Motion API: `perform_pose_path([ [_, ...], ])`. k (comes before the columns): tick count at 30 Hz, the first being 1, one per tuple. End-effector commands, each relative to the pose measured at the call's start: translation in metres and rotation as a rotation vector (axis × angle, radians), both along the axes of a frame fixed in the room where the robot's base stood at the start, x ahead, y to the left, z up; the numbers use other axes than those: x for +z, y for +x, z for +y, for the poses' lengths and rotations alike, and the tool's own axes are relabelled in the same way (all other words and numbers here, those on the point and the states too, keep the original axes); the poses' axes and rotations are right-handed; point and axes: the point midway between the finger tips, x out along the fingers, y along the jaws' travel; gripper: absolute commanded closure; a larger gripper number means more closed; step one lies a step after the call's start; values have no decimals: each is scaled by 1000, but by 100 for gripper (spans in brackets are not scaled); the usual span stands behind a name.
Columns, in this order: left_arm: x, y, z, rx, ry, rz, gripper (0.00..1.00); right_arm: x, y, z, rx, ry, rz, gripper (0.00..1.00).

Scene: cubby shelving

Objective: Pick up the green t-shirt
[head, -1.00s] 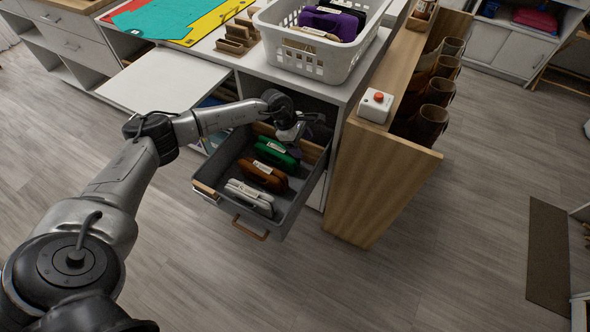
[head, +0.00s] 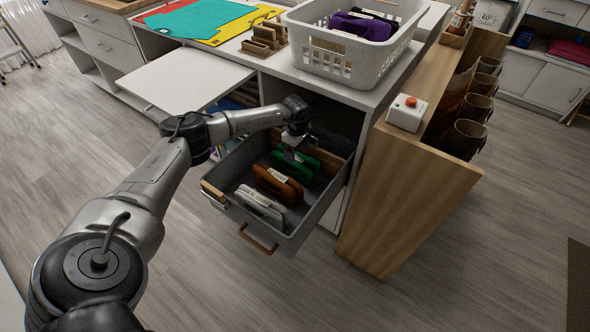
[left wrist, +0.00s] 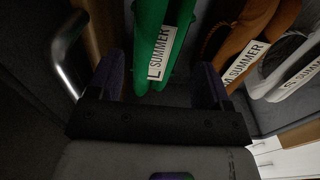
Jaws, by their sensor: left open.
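The green t-shirt (head: 297,166) is folded and stands on edge in the grey open drawer (head: 228,208), behind an orange-brown folded shirt (head: 277,185). It also shows in the left wrist view (left wrist: 163,40) with a white "L SUMMER" label. My left gripper (head: 296,150) is over the green t-shirt in the drawer. In the left wrist view its two fingers (left wrist: 165,88) are open and apart, with the green t-shirt between and beyond them. Whether they touch it I cannot tell. My right gripper is not in view.
A white folded shirt (head: 261,205) stands at the drawer's front. A wooden divider (head: 317,152) lies behind the green t-shirt. A white basket (head: 345,62) with purple and dark clothes stands on the counter above. A wooden panel (head: 405,195) rises right of the drawer.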

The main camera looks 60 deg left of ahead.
Motion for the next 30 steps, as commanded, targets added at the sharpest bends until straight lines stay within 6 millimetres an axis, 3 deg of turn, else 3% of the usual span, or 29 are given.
perform_pose_path([
  [1, -12, 0, 0, 0, -1, 2, 28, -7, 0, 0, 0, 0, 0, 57],
  [11, -29, 1, -1, 1, -1, 0, 28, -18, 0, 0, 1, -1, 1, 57],
  [21, -68, 2, -1, 1, -1, 0, 28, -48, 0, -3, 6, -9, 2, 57],
  [30, -70, 2, -1, 1, -1, 0, 29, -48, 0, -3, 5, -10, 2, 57],
])
